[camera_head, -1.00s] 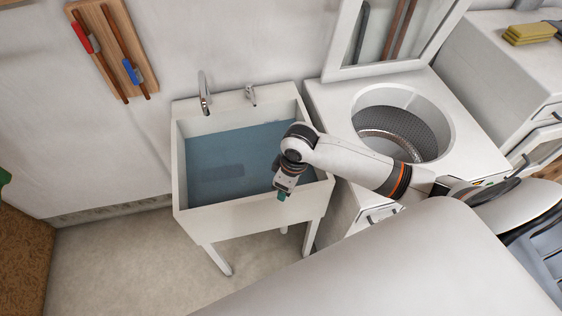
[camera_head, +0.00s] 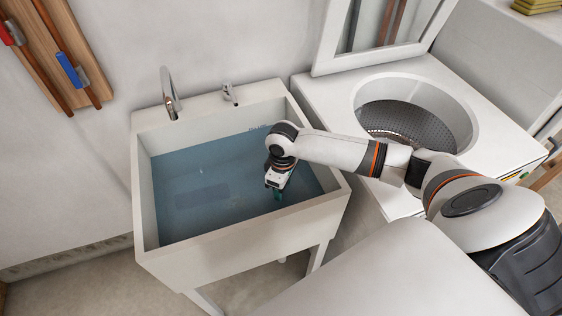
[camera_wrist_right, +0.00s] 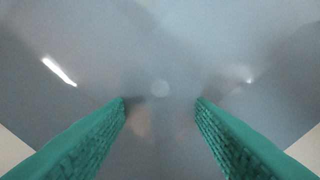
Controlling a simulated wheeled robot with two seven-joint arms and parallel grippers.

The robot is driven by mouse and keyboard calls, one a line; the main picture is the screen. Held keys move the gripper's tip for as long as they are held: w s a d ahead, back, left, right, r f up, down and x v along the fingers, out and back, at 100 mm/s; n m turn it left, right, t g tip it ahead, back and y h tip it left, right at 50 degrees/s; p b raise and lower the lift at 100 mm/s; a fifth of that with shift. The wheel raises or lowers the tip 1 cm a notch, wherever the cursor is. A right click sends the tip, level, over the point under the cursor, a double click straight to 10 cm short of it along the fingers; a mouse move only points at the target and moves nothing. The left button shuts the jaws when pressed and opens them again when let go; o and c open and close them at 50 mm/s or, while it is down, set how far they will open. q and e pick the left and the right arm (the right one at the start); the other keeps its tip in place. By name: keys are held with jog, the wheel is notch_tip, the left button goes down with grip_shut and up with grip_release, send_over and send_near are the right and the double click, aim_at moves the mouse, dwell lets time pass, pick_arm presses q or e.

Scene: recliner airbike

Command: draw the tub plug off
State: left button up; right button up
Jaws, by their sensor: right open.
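The white tub (camera_head: 240,237) is filled with blue water (camera_head: 225,195). My right gripper (camera_head: 277,193) points down over the right part of the water, inside the front rim. Its green fingers are apart with nothing between them, as the right wrist view shows (camera_wrist_right: 160,104). Whether the tips touch the water is unclear. No plug is clearly visible in the head view. My left gripper is out of view.
A curved tap (camera_head: 170,92) and a smaller fitting (camera_head: 229,93) stand on the tub's back ledge. A washing machine (camera_head: 330,95) with an open drum stands close on the right. A wooden tool board (camera_head: 90,60) hangs on the left wall.

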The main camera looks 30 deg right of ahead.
aim_at(282, 202)
notch_tip(282, 202, down, 10)
jog(key=shift+r+b, duration=0.1)
jog(key=shift+b, duration=0.2)
grip_shut()
jog(key=shift+r+p, duration=0.65)
jog(key=shift+p, duration=0.25)
dwell(0.9)
jog(key=shift+r+p, duration=1.1)
jog(key=shift+p, duration=0.1)
